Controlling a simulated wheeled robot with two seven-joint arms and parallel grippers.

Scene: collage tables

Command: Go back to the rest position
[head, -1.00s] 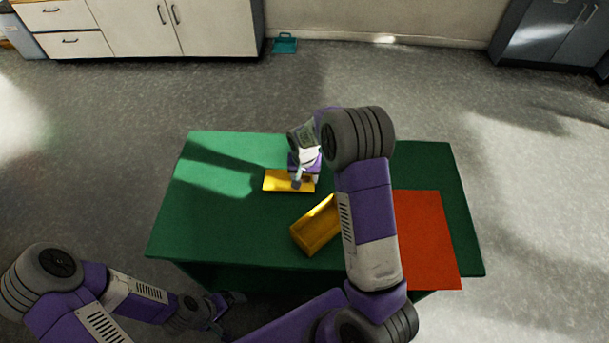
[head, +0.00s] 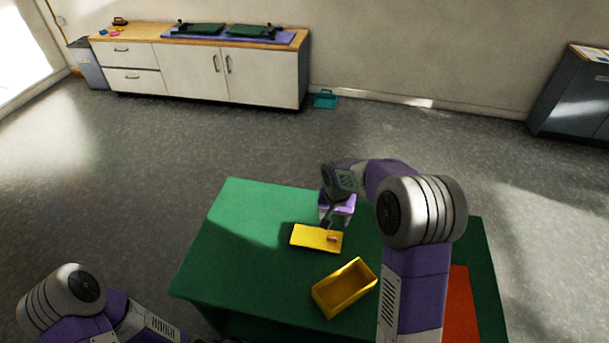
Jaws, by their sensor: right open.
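My right gripper (head: 329,223) is open and points down just above the back edge of a flat yellow lid (head: 304,237). The lid lies on the green table (head: 240,215), and a small knob (head: 332,239) shows on it. The gripper appears clear of the knob. An open yellow box (head: 345,288) stands tilted in the picture, in front of the lid and to its right. My left arm comes in at the bottom left corner, and its gripper is out of the frame.
An orange-red mat (head: 459,305) lies on the right side of the table, partly hidden by my right arm. The left part of the table is bare. Far back are a white cabinet (head: 190,72), a teal dustpan (head: 325,99) and a dark cabinet (head: 575,95).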

